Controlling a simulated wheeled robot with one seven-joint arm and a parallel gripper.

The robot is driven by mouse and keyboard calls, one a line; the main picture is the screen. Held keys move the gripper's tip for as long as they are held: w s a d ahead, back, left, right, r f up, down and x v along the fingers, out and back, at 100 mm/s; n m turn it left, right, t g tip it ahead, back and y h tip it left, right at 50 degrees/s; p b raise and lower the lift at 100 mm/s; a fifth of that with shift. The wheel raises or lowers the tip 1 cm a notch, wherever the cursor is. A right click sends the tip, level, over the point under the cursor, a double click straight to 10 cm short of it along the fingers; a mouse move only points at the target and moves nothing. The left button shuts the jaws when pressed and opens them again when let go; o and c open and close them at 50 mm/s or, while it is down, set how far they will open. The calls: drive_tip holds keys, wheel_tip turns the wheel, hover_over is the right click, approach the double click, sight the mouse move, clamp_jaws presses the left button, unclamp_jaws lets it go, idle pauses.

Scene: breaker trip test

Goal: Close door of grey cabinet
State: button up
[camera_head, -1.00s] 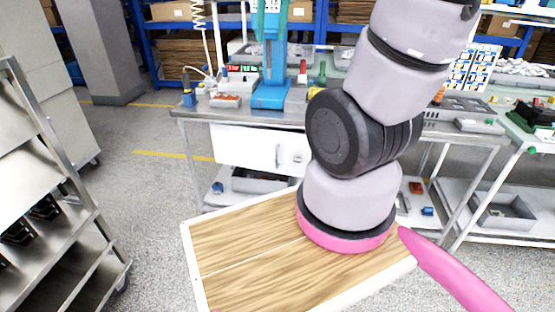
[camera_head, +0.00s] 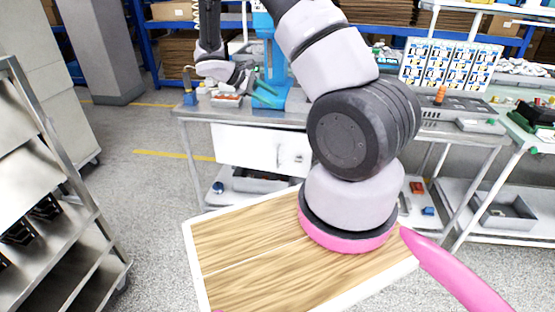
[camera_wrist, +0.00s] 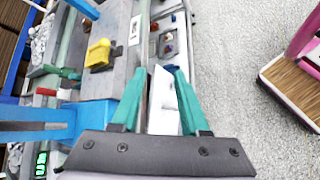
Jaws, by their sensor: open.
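A pale grey-white cabinet (camera_head: 245,145) hangs under the workbench top in the head view. A small latch or handle shows near its right end. How far its door stands open is not clear. My gripper (camera_head: 262,88) is above the bench, beside the blue stand, with green fingers pointing right. In the wrist view my gripper (camera_wrist: 163,75) is open, its two green fingers apart. A white panel, likely part of the cabinet (camera_wrist: 163,105), shows between and below the fingers. Contact with it cannot be told.
A yellow block (camera_wrist: 98,53) shows in the wrist view. A metal rack (camera_head: 50,200) stands at left. Grey floor is open between rack and bench.

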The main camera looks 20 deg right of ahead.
drive_tip(key=w+f+n+t+h, duration=0.2)
drive_tip(key=f+n+h, duration=0.15)
drive_tip(key=f, duration=0.55)
drive_tip(key=w+f+n+t+h, duration=0.25)
drive_tip(key=f+n, duration=0.25)
drive_tip(key=f, duration=0.4)
drive_tip(key=n+t+y, duration=0.3)
drive_tip(key=n+t, duration=0.6)
drive_tip(key=n, duration=0.1)
approach(278, 166)
wheel_tip(278, 166, up, 4)
drive_tip(key=shift+g, duration=0.25)
drive_tip(key=x, duration=1)
drive_tip(key=shift+w+r, duration=0.2)
drive_tip(key=shift+w, duration=0.2)
drive_tip(key=shift+c, duration=0.3)
clamp_jaws()
drive_tip(key=shift+w, duration=0.1)
